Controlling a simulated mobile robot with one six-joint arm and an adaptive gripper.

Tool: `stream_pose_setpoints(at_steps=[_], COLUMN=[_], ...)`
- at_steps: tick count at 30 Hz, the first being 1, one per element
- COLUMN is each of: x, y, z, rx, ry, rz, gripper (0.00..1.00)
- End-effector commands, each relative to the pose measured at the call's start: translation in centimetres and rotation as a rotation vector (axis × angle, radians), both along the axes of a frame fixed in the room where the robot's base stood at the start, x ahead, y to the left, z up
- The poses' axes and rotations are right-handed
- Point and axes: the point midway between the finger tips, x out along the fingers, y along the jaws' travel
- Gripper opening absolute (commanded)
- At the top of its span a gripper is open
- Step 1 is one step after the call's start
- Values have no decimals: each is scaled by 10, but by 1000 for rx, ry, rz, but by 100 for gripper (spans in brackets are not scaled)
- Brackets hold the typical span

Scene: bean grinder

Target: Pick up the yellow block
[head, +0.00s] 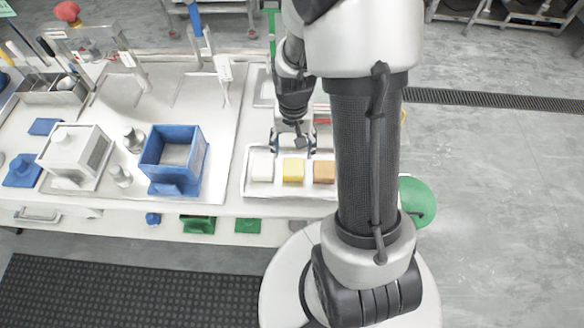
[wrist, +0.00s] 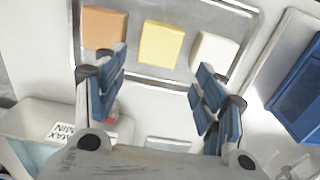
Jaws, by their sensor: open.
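The yellow block (head: 293,170) lies in the middle of a row of three blocks on a metal tray (head: 262,190). It also shows in the wrist view (wrist: 161,44), between an orange-brown block (wrist: 104,27) and a white block (wrist: 214,53). My gripper (head: 293,145) is just behind the row in the head view. In the wrist view my gripper (wrist: 158,82) is open and empty. Its two blue-padded fingers stand wide apart, with the yellow block beyond the gap between them. Nothing covers the yellow block in the wrist view.
The white block (head: 262,166) and the orange-brown block (head: 324,172) lie close on either side. A blue open box (head: 172,184) and a white lidded box (head: 70,158) stand to the left in the head view. The tray has a raised rim.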

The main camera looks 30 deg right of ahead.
Motion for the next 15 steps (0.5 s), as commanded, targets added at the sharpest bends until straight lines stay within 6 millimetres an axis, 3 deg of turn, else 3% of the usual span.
stream_pose_setpoints(at_steps=[1, 6, 15], x=[-1, 0, 0], y=[0, 0, 0], z=[-15, -41, -58], rx=[1, 1, 0], ry=[4, 1, 0], rz=[0, 1, 1], gripper=[64, 64, 64])
